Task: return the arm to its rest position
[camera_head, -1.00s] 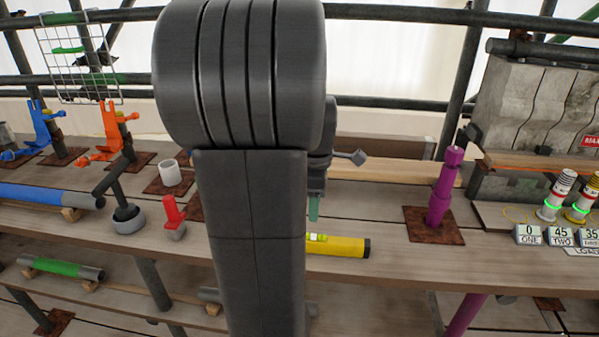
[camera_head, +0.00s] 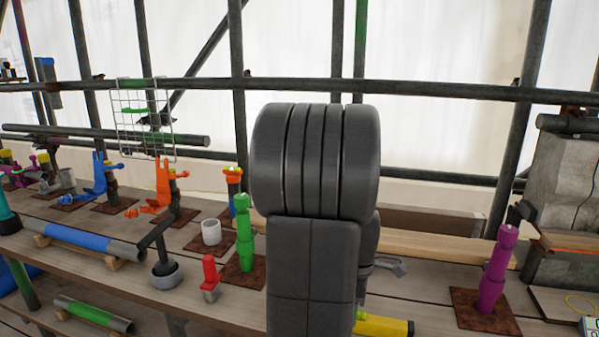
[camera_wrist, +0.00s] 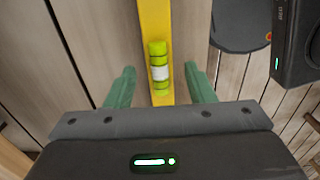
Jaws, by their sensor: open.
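My arm (camera_head: 312,240) stands large and dark in the middle of the head view and hides part of the bench behind it. My gripper (camera_wrist: 160,88) shows in the wrist view with its two green fingers spread apart. A yellow spirit level (camera_wrist: 156,25) with a lime-and-white vial lies below, in line with the gap between the fingers. Nothing is clearly held. In the head view the yellow level (camera_head: 385,326) shows partly at the bottom, right of my arm. My fingers are hidden there.
A green post (camera_head: 243,232) and a red-handled tool (camera_head: 210,279) stand left of my arm. A purple post (camera_head: 494,268) stands to the right. A wire grid (camera_head: 143,120) hangs behind.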

